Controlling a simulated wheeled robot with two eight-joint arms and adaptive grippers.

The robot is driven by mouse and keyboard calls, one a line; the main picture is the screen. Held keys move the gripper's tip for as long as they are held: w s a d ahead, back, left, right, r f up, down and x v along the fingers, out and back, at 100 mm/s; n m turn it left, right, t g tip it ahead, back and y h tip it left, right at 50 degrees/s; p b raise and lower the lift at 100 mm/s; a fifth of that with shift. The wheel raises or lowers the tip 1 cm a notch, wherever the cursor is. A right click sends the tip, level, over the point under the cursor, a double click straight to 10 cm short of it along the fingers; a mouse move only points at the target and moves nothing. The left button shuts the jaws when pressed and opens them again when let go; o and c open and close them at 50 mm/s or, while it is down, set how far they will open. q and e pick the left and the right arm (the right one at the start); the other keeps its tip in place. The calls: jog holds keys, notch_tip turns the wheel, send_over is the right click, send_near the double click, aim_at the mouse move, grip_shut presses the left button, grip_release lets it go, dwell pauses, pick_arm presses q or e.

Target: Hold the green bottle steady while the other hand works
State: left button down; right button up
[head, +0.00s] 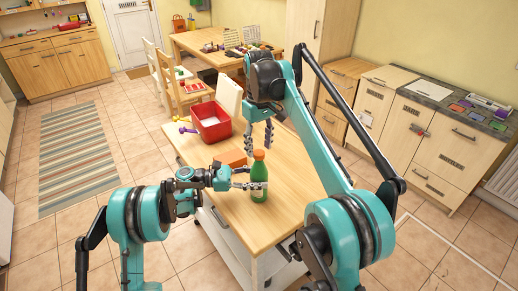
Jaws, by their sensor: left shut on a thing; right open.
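A green bottle (259,188) with an orange cap (258,155) stands upright on the wooden worktop near its front. My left gripper (252,182) comes in from the left and is shut on the bottle's body. Its fingers hide part of the bottle. My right gripper (258,139) hangs from above with its fingers pointing down. It is open, with its fingers above and around the cap area, apart from each other. Whether a finger touches the cap cannot be told.
A red bin (211,122) stands on the worktop (287,205) at the back left, beside small purple and yellow items (184,124). An orange-brown block (230,158) lies behind the bottle. The worktop to the right of the bottle is clear.

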jog(key=shift+f, duration=0.95)
grip_shut()
jog(key=shift+m, duration=0.9)
jog(key=shift+o, duration=0.8)
grip_release()
jog(key=shift+r, duration=3.75)
